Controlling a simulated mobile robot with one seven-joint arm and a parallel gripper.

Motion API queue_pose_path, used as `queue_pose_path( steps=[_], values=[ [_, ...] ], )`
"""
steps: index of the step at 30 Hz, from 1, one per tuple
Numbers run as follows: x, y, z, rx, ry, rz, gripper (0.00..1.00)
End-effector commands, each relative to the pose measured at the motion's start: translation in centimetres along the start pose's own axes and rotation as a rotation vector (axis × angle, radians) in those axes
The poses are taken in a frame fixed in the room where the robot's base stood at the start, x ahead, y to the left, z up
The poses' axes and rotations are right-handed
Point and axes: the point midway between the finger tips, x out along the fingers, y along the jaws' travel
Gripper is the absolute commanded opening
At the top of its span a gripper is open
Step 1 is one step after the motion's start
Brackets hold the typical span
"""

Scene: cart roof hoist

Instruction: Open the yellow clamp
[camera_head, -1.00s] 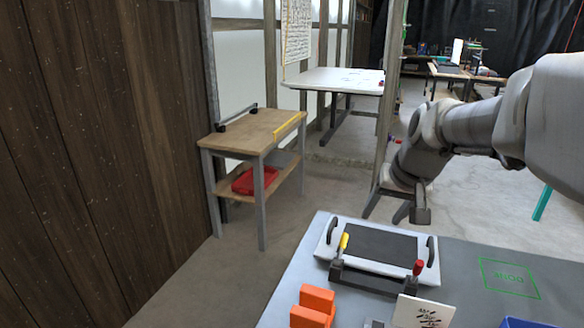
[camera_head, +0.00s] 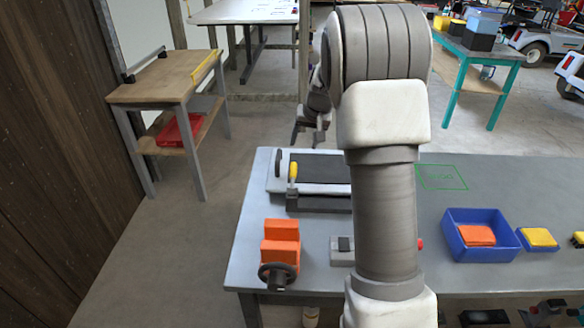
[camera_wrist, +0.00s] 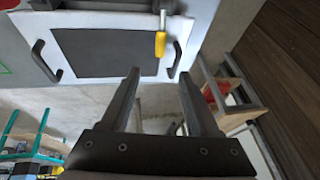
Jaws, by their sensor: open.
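In the wrist view the yellow clamp (camera_wrist: 160,42) is just beyond my fingertips, near one tray handle. My gripper (camera_wrist: 159,76) is open and empty, apart from the clamp. In the head view my gripper (camera_head: 309,136) shows small behind my arm, past the tray's far edge. My arm hides the tray's right part.
The grey bench (camera_head: 480,200) carries an orange vise (camera_head: 281,243) at the front left and a blue bin (camera_head: 450,243) to the right. A wooden side table (camera_head: 165,82) with a red tray (camera_head: 179,130) stands at the left. Floor is clear between them.

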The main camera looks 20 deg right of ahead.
Motion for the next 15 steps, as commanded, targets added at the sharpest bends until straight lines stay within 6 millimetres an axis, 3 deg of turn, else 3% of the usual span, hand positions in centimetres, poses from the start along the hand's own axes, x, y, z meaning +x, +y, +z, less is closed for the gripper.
queue_pose_path(
  steps=[15],
  values=[
    [11.1, 0.0, 0.1, -0.001, -0.002, 0.0, 0.62]
  ],
)
